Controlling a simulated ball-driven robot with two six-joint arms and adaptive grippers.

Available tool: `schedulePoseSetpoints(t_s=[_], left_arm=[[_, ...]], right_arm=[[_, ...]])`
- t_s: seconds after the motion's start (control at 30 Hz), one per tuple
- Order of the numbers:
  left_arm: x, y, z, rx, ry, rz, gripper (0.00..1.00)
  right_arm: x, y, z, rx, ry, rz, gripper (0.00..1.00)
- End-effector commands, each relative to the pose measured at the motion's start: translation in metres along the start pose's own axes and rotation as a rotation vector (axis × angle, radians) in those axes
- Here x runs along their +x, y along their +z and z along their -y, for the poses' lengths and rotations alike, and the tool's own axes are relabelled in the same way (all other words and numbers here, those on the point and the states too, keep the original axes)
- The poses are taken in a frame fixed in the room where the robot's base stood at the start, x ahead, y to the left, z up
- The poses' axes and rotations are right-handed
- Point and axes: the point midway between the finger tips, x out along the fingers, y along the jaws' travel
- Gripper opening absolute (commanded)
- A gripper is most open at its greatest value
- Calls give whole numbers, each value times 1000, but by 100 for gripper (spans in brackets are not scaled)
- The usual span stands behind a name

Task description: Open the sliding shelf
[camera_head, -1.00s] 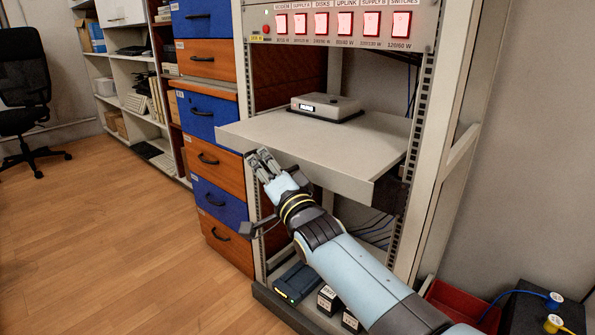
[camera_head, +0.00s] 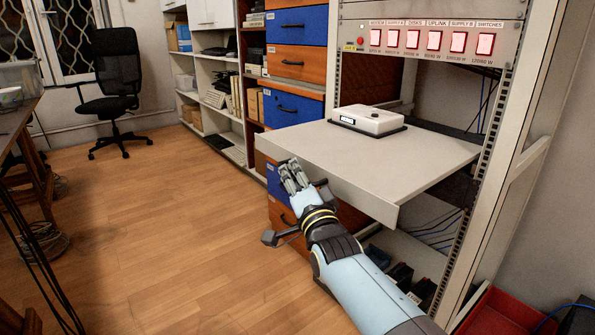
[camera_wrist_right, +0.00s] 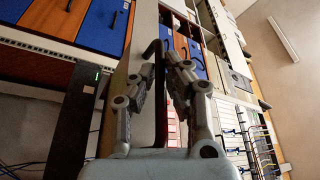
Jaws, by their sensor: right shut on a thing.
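The sliding shelf (camera_head: 390,163) is a pale flat tray with a raised front lip, standing well out of the rack (camera_head: 500,130). A white box-shaped device (camera_head: 368,119) with a small display sits on it. My right gripper (camera_head: 291,170) is at the left part of the shelf's front lip, shut on it. In the right wrist view, the fingers (camera_wrist_right: 162,52) reach up beside the pale shelf panel (camera_wrist_right: 143,75); the exact contact is partly hidden by the fingers. My left gripper is not in view.
Blue and orange drawers (camera_head: 298,65) stand left of the rack. A panel with several lit red switches (camera_head: 433,40) is above the shelf. A red bin (camera_head: 500,315) is on the floor at the right. Open wooden floor (camera_head: 150,230) lies to the left, with a black chair (camera_head: 115,80) behind.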

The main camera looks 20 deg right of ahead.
Motion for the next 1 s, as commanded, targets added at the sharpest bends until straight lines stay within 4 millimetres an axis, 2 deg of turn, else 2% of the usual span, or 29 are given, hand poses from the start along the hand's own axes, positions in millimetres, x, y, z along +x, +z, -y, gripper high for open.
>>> schedulePoseSetpoints(t_s=[0.37, 0.4, 0.53, 0.83, 1.0], left_arm=[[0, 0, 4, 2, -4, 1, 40], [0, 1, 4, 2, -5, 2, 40], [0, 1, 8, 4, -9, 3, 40], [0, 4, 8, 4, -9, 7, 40], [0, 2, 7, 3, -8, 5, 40]], right_arm=[[-1, 1, -1, 0, 3, 2, 0], [-1, 1, -1, 0, 3, 2, 16], [-1, 1, -1, 0, 2, 1, 33], [-3, 1, 0, 0, 1, 0, 33], [-25, 1, -1, -1, 3, 1, 33]])
